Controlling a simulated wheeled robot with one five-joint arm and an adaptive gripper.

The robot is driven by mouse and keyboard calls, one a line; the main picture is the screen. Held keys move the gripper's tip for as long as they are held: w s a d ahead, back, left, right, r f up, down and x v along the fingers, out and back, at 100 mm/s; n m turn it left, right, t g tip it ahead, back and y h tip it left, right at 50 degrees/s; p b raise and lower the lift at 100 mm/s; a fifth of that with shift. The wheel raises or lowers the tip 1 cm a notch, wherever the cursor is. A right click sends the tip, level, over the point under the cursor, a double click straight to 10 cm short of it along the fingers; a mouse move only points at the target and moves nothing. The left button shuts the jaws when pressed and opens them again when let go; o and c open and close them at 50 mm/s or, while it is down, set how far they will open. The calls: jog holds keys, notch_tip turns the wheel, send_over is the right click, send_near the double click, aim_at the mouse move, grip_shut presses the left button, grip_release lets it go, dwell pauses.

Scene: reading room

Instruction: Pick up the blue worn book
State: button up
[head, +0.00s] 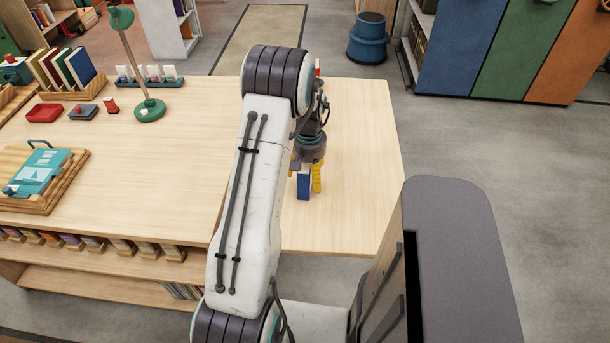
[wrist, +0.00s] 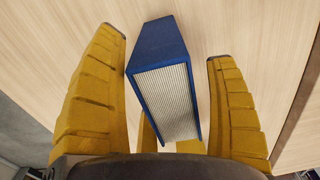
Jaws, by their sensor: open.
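The blue book (wrist: 156,43) stands on the light wood table, its white page edges facing my wrist camera. In the wrist view it lies between the two yellow fingers of my gripper (wrist: 168,62). The fingers are open, with a gap on the right side and a narrower one on the left near the tips. In the head view the blue book (head: 304,186) shows just below my gripper (head: 304,176), partly hidden by it. Wear on the cover cannot be made out.
The wood table (head: 360,140) is clear around the book. A blue stool (head: 368,42) stands beyond the table.

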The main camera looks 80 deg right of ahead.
jog(key=shift+f, duration=0.25)
jog(key=shift+o, duration=0.2)
jog(key=c, duration=1.4)
